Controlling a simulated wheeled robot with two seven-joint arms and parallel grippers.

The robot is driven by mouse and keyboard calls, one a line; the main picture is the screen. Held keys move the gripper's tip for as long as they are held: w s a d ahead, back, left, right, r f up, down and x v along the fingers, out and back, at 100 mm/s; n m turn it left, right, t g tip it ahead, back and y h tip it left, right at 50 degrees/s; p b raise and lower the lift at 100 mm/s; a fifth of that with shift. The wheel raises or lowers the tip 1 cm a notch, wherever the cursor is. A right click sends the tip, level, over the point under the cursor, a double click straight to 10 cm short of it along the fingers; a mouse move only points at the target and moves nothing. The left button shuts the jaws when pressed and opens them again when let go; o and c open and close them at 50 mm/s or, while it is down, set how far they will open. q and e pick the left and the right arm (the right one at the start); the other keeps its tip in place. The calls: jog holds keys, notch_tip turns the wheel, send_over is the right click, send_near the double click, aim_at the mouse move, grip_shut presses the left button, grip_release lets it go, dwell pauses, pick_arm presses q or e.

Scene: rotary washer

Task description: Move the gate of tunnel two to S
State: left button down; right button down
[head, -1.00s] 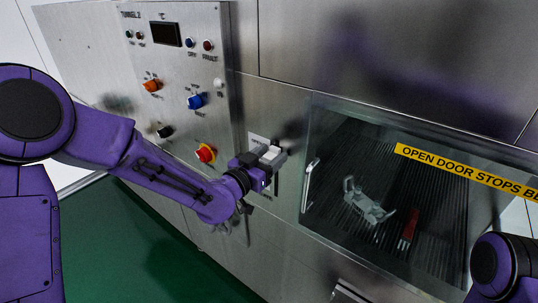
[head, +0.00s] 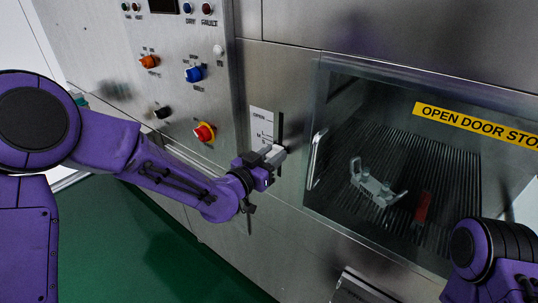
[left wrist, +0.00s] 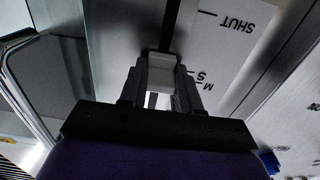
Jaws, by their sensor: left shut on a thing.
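The gate handle (head: 274,152) is a pale grey block on a dark vertical slot (head: 280,124) beside a white scale label (head: 263,122). In the head view the upper marks of the label show above my gripper. My left gripper (head: 268,157) is shut on the gate handle. In the left wrist view the handle (left wrist: 162,72) sits between the fingers, about level with the S mark. The SHUT mark lies further along the label (left wrist: 228,30), upside down in that view. Only a link of my right arm shows at the lower right; its gripper is out of view.
Left of the slot, the steel panel has a red and yellow emergency button (head: 204,132), a blue knob (head: 194,74) and an orange knob (head: 149,61). Right of it is a glass door (head: 400,130) with a vertical handle (head: 317,158). The green floor (head: 150,250) is clear.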

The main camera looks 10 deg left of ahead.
pick_arm(q)
jog(key=c, duration=0.8)
grip_release()
jog(key=shift+r, duration=0.35)
jog(key=shift+s+f, duration=0.1)
jog(key=shift+s, duration=0.05)
jog(key=b+v, duration=0.3)
jog(key=v, duration=0.7)
jog(key=shift+s+a, duration=0.1)
